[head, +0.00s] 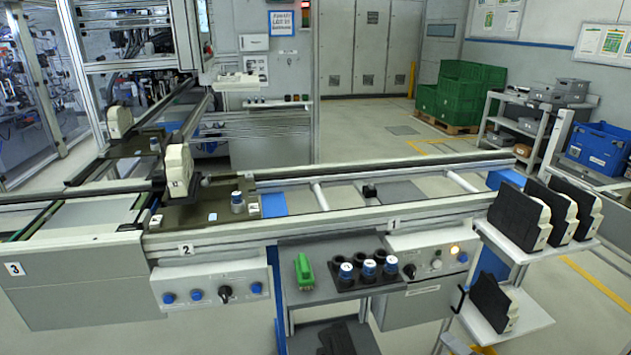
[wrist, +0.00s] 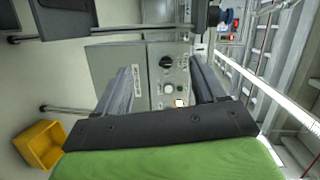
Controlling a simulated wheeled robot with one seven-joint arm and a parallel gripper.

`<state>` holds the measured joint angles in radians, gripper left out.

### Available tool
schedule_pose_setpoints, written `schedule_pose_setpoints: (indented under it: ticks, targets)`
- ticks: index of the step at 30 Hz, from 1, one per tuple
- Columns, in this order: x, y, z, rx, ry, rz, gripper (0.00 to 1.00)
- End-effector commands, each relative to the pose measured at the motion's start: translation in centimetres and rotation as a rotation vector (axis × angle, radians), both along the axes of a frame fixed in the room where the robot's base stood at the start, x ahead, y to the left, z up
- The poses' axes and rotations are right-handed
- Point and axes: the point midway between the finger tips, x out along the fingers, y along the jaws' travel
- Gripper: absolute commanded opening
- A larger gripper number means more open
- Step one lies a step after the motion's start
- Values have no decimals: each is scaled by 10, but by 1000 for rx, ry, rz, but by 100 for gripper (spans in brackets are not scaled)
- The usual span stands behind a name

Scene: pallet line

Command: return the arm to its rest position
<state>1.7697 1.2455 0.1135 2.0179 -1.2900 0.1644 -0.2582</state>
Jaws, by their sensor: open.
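My gripper (wrist: 163,68) shows in the wrist view. Its two dark fingers stand wide apart with nothing between them, and its black and green body fills the bottom of the picture. Beyond the fingers is a grey control box (wrist: 140,62) with a black knob and a lit button. The same kind of control box (head: 432,259) is on the front of the line in the head view. My arm and gripper do not show in the head view.
The conveyor line (head: 330,222) spans the head view. A shelf (head: 325,300) below it holds a green object (head: 304,272) and several blue-topped cylinders (head: 368,268). Side shelves (head: 535,252) at right hold dark-and-beige parts (head: 519,215). A yellow bin (wrist: 40,145) is at lower left in the wrist view.

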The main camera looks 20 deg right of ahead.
Motion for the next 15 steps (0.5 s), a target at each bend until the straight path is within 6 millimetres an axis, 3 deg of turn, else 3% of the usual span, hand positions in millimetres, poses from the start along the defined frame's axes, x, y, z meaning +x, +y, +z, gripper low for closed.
schedule_pose_setpoints:
  ticks: [8, 11, 15]
  targets:
    - [50, 61, 48, -145, 206, 329, 70]
    - [67, 96, 72, -234, 314, 482, 70]
    - [80, 161, 121, -430, 507, 716, 70]
